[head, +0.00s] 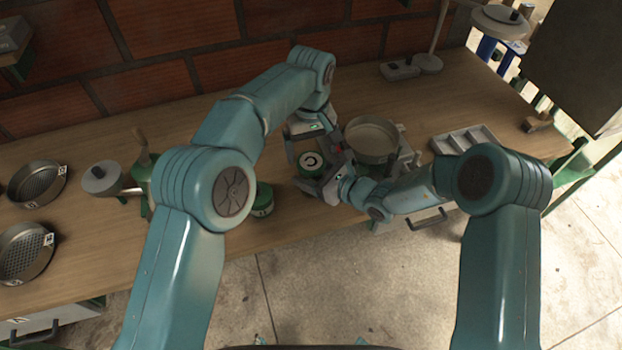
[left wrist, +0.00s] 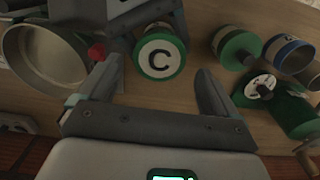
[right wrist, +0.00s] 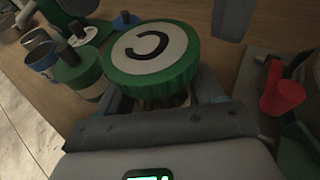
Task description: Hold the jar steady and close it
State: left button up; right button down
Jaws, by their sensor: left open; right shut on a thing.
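The jar's round green lid, white on top with a black C, shows in the head view (head: 311,161), the left wrist view (left wrist: 158,54) and the right wrist view (right wrist: 150,54). It sits on top of the jar, whose body is mostly hidden below it. I cannot tell how tightly it sits. My right gripper (right wrist: 172,100) is shut on the jar just under the lid. My left gripper (left wrist: 158,88) is open and empty, its fingers pointing toward the lid, with a gap between them and it.
A round metal pan (head: 372,140) stands right of the jar, with a grey divided tray (head: 463,138) beyond. Another green container (head: 262,200) stands left, near the front edge. A green hand-cranked machine (head: 148,170) and two sieves (head: 37,184) lie further left.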

aim_at(312, 161)
pick_arm(q)
jog(key=shift+f, duration=1.75)
jog(key=c, duration=1.1)
jog(key=shift+m, duration=1.7)
jog(key=o, duration=1.2)
jog(key=shift+d, duration=0.1)
pick_arm(e)
jog(key=shift+a, duration=0.1)
